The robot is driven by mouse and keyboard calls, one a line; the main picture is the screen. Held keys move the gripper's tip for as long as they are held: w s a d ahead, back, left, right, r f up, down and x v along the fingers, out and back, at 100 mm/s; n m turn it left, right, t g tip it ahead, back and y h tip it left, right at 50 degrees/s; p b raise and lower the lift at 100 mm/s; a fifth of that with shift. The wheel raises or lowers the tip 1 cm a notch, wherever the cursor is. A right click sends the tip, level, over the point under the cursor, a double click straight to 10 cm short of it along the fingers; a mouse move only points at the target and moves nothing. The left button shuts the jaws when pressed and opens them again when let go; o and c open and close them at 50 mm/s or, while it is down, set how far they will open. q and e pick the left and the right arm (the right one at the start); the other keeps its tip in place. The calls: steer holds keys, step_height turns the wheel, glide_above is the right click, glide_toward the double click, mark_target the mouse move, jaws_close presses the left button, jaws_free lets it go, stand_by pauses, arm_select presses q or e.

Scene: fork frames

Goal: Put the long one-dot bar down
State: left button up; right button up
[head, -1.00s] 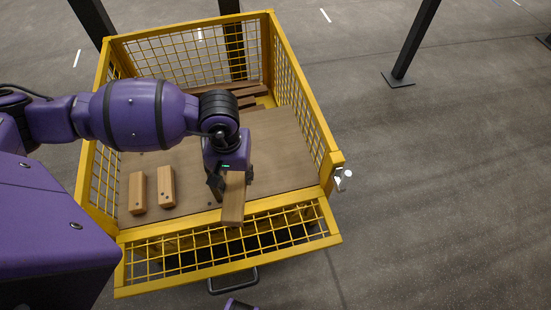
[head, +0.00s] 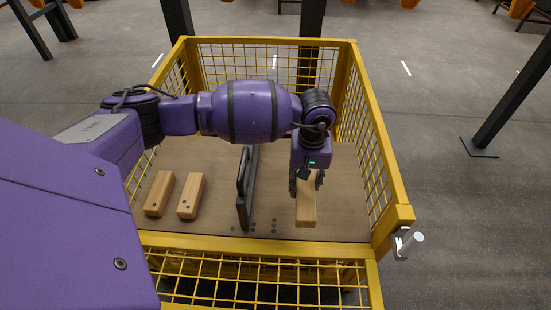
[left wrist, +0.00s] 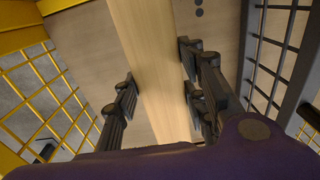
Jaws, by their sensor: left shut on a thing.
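My left gripper (head: 306,182) is shut on a long light-wood bar (head: 306,210) in the right part of the yellow mesh crate (head: 395,185). In the left wrist view the bar (left wrist: 150,55) runs lengthwise between the fingers of the left gripper (left wrist: 160,98). No dot shows on its visible faces. The bar is over or on the brown board (head: 345,225); I cannot tell if it touches. My right gripper is not in view.
Two wooden bars with dark end marks, one (head: 159,194) and another (head: 191,196), lie on the board at left. A black upright frame (head: 243,205) stands between them and my gripper. Dark dots (head: 274,226) mark the board. A metal latch (head: 406,242) sticks out at the front right corner.

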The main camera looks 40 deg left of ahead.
arm_select(q)
steer(key=w+d+f+b, duration=0.1)
steer(key=w+f, duration=0.1)
steer(key=w+d+f, duration=0.1)
steer(key=w+f, duration=0.1)
steer(key=w+d+f+b, duration=0.1)
steer(key=w+f, duration=0.1)
steer(key=shift+w+d+f+b, duration=0.15)
steer(key=shift+d+b, duration=0.1)
steer(key=shift+b, duration=0.05)
steer(key=shift+f+b, duration=0.55)
steer(key=shift+f, duration=1.05)
steer(key=shift+f, duration=0.15)
steer(key=o, duration=1.3)
steer(key=shift+o, duration=0.2)
steer(key=shift+w+r, duration=0.1)
steer(key=shift+r, duration=0.3)
step_height(320, 180, up, 12)
steer(key=p, duration=0.3)
steer(key=shift+f, duration=0.25)
